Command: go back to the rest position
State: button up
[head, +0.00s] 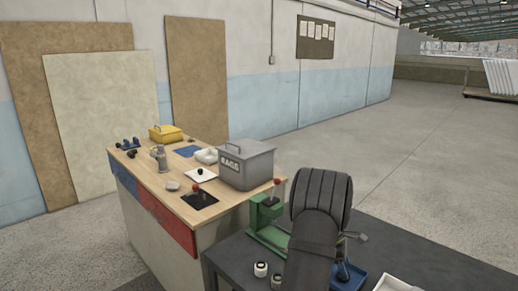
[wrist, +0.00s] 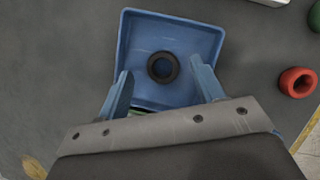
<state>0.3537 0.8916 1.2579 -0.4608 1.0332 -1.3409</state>
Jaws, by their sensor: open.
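My gripper (wrist: 160,66) shows in the wrist view with its two blue fingers spread apart and nothing between their tips that I can see held. Beyond the fingers is a square blue tray (wrist: 200,38) with a black ring (wrist: 163,67) lying in it. The fingers overlap the tray's near part in the picture; I cannot tell how high above it they are. In the head view my dark arm hides most of the gripper, and part of the blue tray (head: 356,276) shows beside it.
A red ring (wrist: 298,82) lies right of the tray on the dark table (head: 235,262). A green hand press (head: 268,228) and small white-topped pieces (head: 261,269) stand left of my arm. A wooden bench (head: 190,212) behind carries a grey RAGS bin (head: 247,167) and a yellow box (head: 166,134).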

jog(key=shift+r, duration=0.35)
jog(key=shift+f, duration=0.15)
